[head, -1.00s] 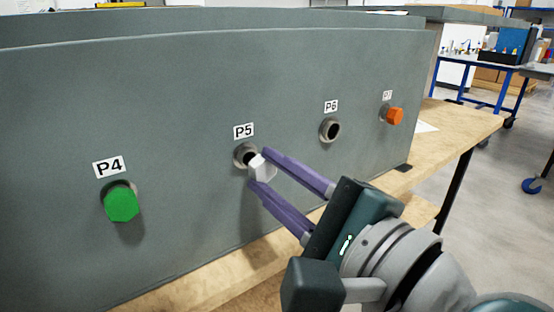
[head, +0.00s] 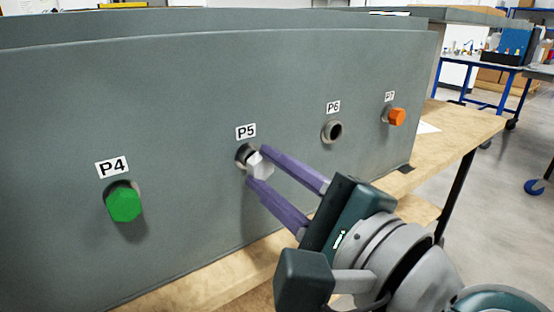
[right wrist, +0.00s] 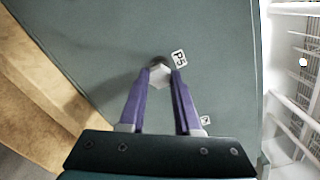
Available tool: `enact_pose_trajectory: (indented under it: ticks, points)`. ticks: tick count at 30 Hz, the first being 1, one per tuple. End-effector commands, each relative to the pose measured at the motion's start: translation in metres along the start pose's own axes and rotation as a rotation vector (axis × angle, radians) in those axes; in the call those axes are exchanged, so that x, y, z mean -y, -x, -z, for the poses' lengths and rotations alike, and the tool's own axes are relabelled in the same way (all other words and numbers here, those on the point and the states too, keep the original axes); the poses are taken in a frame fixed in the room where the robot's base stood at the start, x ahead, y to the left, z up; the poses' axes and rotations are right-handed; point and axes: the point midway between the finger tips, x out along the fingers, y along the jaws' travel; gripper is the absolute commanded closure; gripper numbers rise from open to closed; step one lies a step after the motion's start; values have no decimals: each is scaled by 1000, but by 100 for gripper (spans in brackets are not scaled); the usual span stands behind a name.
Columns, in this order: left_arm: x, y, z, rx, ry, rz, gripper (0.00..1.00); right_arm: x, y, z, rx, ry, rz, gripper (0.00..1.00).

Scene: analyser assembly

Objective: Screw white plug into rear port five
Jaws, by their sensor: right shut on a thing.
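The white plug (head: 259,165) is a small hexagonal piece held between the purple fingertips of my right gripper (head: 258,165). It sits right at the mouth of the port labelled P5 (head: 243,151), in line with it in the head view. I cannot tell how deep it is in the port. In the right wrist view the plug (right wrist: 160,76) is between the two fingertips (right wrist: 161,78), against the grey panel and beside the P5 label (right wrist: 179,59). My right gripper is shut on the plug. My left gripper is not in view.
The grey panel (head: 190,80) also carries a green plug (head: 124,203) at P4, an open port at P6 (head: 333,131) and an orange plug (head: 397,117) at P7. The panel stands on a wooden bench (head: 452,133). Room in front of the panel is free.

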Motion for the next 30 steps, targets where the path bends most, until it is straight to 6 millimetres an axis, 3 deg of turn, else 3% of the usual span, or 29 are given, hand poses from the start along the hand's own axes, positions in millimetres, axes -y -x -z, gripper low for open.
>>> enact_pose_trajectory:
  ticks: [15,16,24,30]
  points:
    - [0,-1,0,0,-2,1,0,0,-6,0,0,0,0,100]
    - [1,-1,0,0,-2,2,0,0,-6,0,0,0,0,72]
    - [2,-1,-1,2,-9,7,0,0,-6,0,0,0,0,100]
    - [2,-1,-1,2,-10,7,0,0,-6,0,0,0,0,100]
